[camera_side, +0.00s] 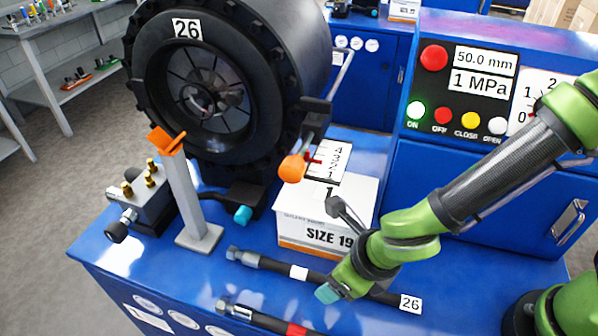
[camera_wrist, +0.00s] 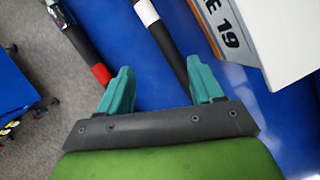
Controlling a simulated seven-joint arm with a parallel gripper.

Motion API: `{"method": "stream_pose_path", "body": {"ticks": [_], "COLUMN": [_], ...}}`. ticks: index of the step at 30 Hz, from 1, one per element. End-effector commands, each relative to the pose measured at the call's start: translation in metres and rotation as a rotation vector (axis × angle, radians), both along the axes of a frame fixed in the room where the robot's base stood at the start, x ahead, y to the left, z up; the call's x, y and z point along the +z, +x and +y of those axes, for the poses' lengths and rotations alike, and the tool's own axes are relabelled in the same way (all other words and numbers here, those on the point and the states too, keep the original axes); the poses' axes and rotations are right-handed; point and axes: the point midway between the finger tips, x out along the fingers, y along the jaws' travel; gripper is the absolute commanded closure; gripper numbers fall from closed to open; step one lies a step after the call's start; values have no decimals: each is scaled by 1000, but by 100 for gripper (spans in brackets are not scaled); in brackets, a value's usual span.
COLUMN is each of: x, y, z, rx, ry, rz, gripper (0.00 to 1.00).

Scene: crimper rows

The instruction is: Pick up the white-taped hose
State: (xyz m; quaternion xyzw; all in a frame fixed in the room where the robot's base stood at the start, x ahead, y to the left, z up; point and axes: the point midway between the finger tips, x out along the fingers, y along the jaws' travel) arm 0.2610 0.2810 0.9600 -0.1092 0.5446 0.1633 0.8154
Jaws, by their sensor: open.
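The white-taped hose (camera_side: 272,264) is black, with a metal fitting at its left end, a white tape band and a "26" tag at its right end. It lies on the blue bench top. My gripper (camera_side: 328,293) is at this hose, right of the tape, and hides part of it. In the wrist view, my gripper (camera_wrist: 163,76) shows two teal fingers spread apart with nothing held. The white-taped hose (camera_wrist: 163,37) runs down close to the inner side of the right finger; its depth relative to the fingertips is unclear.
A red-taped hose (camera_side: 270,320) lies nearer the front edge and shows at the left in the wrist view (camera_wrist: 80,42). A "SIZE 19" box (camera_side: 325,217) stands just behind the white-taped hose. The crimper (camera_side: 215,75) and an orange-topped post (camera_side: 185,195) stand farther back left.

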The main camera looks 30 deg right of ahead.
Motion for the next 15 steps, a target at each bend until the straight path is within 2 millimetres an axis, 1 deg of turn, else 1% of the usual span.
{"method": "stream_pose_path", "body": {"ticks": [1, 3, 8, 11, 12, 15], "x": [-1, 0, 0, 0, -9, -26], "y": [8, 15, 23, 34, 35, 40], "z": [3, 6, 10, 14, 14, 17], "rx": [-4, -4, -2, -6, -1, 1], "ry": [0, 0, 1, 1, -4, -4], "rz": [1, 1, 0, 1, 4, 4], "gripper": [34, 34, 34, 34, 34, 34]}}
